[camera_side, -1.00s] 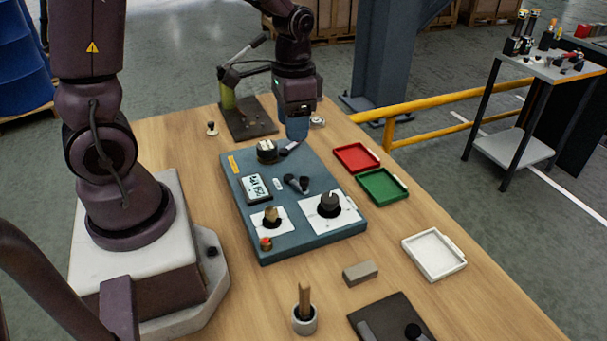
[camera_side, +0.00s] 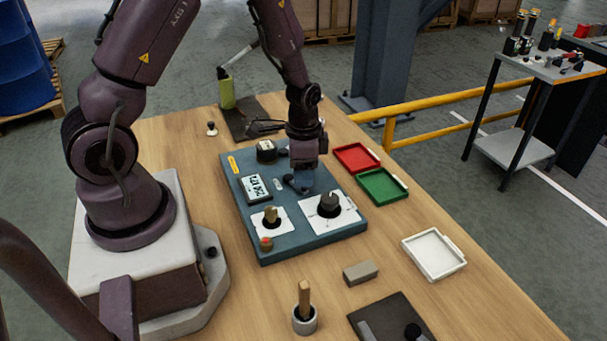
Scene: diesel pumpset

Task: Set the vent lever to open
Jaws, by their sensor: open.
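A blue-grey control panel (camera_side: 300,249) lies on the wooden table. A short black lever (camera_side: 293,184) sits near its middle, partly hidden by my gripper (camera_side: 304,182). My gripper points down just above the panel, with its tips at or beside this lever; I cannot tell whether they touch. It is open and holds nothing that I can see. No lettering is readable enough to tell which control is the vent lever.
Red (camera_side: 357,157), green (camera_side: 382,184) and white (camera_side: 434,254) trays lie to the right.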

